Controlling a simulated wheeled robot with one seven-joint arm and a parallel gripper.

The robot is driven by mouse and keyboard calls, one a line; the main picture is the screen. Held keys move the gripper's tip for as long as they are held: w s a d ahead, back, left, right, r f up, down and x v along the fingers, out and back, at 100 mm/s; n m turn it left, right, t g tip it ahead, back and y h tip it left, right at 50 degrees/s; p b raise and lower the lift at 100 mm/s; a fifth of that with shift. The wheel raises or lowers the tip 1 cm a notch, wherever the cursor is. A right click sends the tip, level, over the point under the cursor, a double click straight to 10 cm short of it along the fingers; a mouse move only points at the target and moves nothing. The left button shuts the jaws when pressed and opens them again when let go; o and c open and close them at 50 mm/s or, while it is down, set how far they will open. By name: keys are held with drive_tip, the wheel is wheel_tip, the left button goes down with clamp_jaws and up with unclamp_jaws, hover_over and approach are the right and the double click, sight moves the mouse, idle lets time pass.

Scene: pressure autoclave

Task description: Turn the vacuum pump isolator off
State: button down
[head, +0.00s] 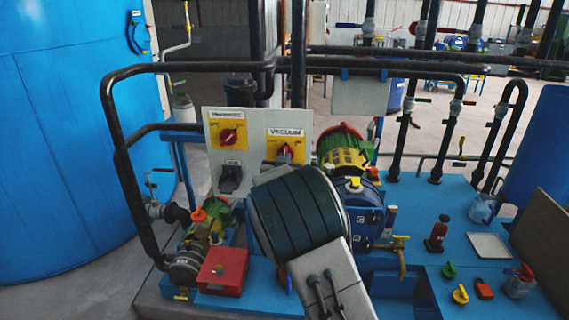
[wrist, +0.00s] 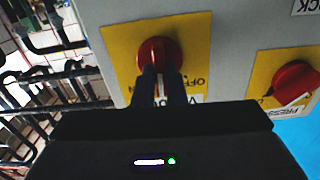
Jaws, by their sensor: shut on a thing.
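The vacuum isolator is a red rotary knob (head: 286,148) on a yellow plate labelled VACUUM (head: 287,133), on the right of a light grey panel. In the wrist view the red knob (wrist: 158,50) sits on its yellow plate (wrist: 121,50), with part of the word OFF to its right. My gripper (wrist: 159,84) is shut on this knob, its two dark fingers reaching up over the lower part. The fingers hide much of the handle, so I cannot tell its exact setting. In the head view my wrist covers the area just below the plate.
A second red knob (head: 228,136) on a yellow plate is left of the vacuum one; it also shows at right in the wrist view (wrist: 296,80). A black switch (head: 230,179) sits below it. Black pipes (head: 190,68) frame the panel; a green-yellow motor (head: 342,146) stands right.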

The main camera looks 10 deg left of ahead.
drive_tip(key=n, duration=0.6)
drive_tip(key=n+p, duration=0.1)
drive_tip(key=n, duration=0.2)
drive_tip(key=shift+a+f, duration=0.1)
drive_tip(key=shift+a, duration=0.15)
drive_tip(key=shift+n, duration=0.4)
drive_tip(key=c, duration=1.5)
unclamp_jaws()
drive_tip(key=shift+s, duration=0.1)
drive_tip(key=s+b, duration=0.2)
drive_tip(key=s, duration=1.1)
drive_tip(key=shift+s, duration=0.35)
